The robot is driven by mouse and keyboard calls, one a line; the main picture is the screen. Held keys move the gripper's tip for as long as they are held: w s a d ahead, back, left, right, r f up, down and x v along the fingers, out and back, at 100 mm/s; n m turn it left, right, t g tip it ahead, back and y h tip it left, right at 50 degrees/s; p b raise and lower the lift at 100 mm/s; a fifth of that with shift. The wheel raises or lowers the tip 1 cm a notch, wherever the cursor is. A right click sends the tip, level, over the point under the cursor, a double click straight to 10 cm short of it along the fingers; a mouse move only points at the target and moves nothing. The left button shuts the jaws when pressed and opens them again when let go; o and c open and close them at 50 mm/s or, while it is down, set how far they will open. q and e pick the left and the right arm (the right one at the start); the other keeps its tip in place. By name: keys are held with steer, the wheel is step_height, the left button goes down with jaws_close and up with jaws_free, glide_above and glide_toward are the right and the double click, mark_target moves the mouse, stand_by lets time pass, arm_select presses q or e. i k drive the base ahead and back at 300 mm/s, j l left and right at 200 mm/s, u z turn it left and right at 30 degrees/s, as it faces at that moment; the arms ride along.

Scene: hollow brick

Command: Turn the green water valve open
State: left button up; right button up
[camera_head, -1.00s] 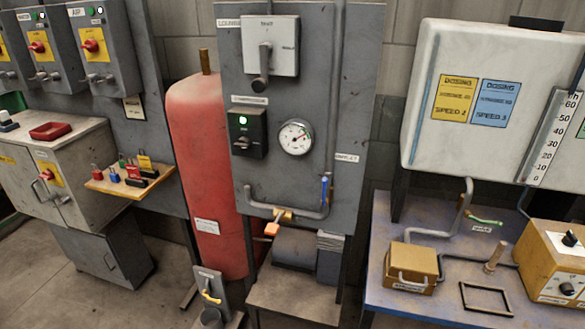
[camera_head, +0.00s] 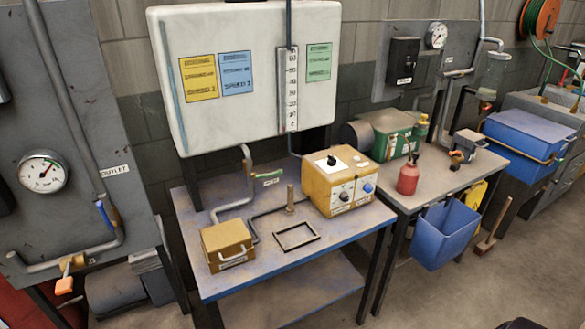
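A small green valve handle (camera_head: 268,174) sits on the grey pipe (camera_head: 246,185) below the white tank. A small white label (camera_head: 272,181) is just by it; its text is too small to read. The handle lies nearly level, pointing right from the pipe.
The pipe runs over a blue-grey table (camera_head: 225,283) with a yellow box (camera_head: 228,244), a black frame (camera_head: 297,235) and a yellow control box (camera_head: 341,181). The white tank (camera_head: 245,75) is above. A second table (camera_head: 450,165) stands right. Open floor lies in front.

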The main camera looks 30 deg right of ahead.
mark_target(269, 175)
steer(key=z, duration=0.9)
